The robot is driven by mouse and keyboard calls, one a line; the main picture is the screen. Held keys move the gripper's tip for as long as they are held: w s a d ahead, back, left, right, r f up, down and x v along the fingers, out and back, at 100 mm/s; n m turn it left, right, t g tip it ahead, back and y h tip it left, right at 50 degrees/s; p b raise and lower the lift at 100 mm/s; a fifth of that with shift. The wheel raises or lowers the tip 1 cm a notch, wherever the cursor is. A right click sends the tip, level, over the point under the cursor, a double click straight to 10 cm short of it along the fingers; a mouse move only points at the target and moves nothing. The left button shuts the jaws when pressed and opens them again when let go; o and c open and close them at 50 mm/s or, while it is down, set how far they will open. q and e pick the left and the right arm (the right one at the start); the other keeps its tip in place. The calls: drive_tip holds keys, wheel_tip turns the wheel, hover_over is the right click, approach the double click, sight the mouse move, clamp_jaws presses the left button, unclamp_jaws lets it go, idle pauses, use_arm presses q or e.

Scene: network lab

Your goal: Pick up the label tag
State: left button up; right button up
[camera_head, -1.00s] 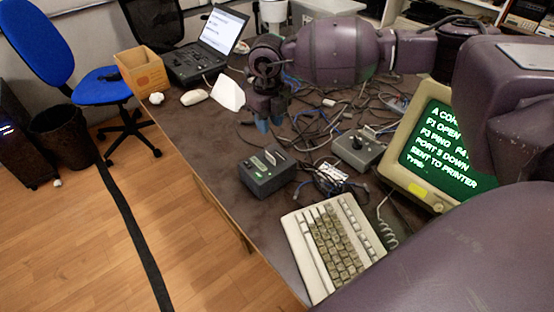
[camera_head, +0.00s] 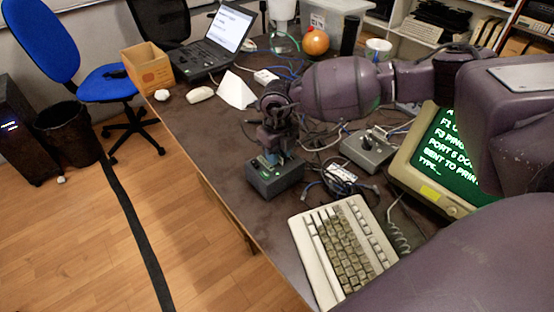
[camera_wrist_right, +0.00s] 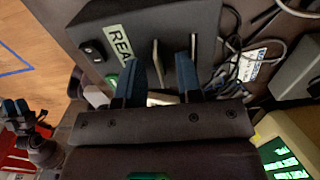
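A dark box (camera_head: 275,180) with a green light stands on the desk. In the right wrist view, the box (camera_wrist_right: 120,22) carries a printed strip beginning "REA". A thin pale upright piece, apparently the label tag (camera_wrist_right: 156,53), stands at its top face. My right gripper (camera_head: 268,158) is directly over the box, and its fingers hide the tag in the head view. In the right wrist view, its blue fingers (camera_wrist_right: 157,65) are apart, with the tag between them and a gap on both sides. My left gripper (camera_wrist_right: 20,108) shows small at the left edge there.
A beige keyboard (camera_head: 346,252) lies in front of the box. A grey switch box (camera_head: 368,150), cables and a green-screen monitor (camera_head: 450,150) stand to the right. A folded white card (camera_head: 237,90) and laptop (camera_head: 212,48) are behind. The desk's left edge is close.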

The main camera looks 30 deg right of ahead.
use_arm(q)
drive_tip(key=shift+r, duration=0.1)
use_arm(e)
clamp_jaws()
use_arm(q)
drive_tip(key=shift+d, duration=0.1)
drive_tip(key=shift+t, duration=0.4)
drive_tip(key=shift+w+a+r+p, duration=0.15)
drive_tip(key=shift+r+p, duration=1.15)
drive_tip(key=shift+r, duration=0.05)
drive_tip(key=shift+w+a+r+p, duration=0.1)
drive_tip(key=shift+w+r+p, duration=0.05)
drive_tip(key=shift+r+p, duration=1.15)
use_arm(e)
wheel_tip(320, 180, up, 25)
drive_tip(key=shift+f, duration=0.2)
drive_tip(key=shift+f, duration=0.1)
